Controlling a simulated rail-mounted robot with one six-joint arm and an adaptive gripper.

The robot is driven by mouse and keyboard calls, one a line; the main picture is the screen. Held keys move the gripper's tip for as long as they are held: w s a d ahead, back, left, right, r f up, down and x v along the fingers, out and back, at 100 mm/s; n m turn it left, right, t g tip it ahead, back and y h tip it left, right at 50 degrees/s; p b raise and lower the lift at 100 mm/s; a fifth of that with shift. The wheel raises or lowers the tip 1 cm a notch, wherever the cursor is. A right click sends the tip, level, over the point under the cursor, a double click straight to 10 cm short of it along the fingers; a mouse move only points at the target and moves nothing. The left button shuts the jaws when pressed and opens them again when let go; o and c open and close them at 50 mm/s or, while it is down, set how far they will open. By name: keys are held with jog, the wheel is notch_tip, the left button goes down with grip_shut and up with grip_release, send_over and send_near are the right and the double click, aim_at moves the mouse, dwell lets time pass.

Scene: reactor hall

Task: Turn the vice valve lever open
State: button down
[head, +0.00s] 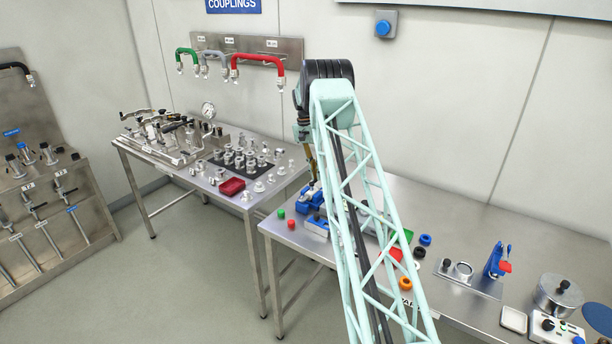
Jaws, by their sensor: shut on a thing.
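The blue vice (307,200) stands at the left end of the right-hand steel table, partly covered by my arm. My gripper (315,180) points down at the vice from above, small and half hidden behind my lattice arm. Its fingers are shut at the valve held in the vice. The lever between them is too small and too covered to make out, and so is the angle it stands at.
Green and red buttons (291,224) sit left of the vice. Coloured rings (425,239) and a second blue device (496,260) lie further right. The left table (282,183) holds several fittings and a red tray (231,186). Hoses (258,60) hang on the wall behind.

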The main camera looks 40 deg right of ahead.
dwell(0.3)
jog(key=c, duration=2.7)
grip_release()
jog(key=shift+c, duration=0.2)
jog(key=shift+r, duration=0.15)
notch_tip(320, 180, up, 12)
jog(key=w, duration=0.2)
jog(key=shift+a+f, duration=0.25)
jog(key=shift+w, duration=0.1)
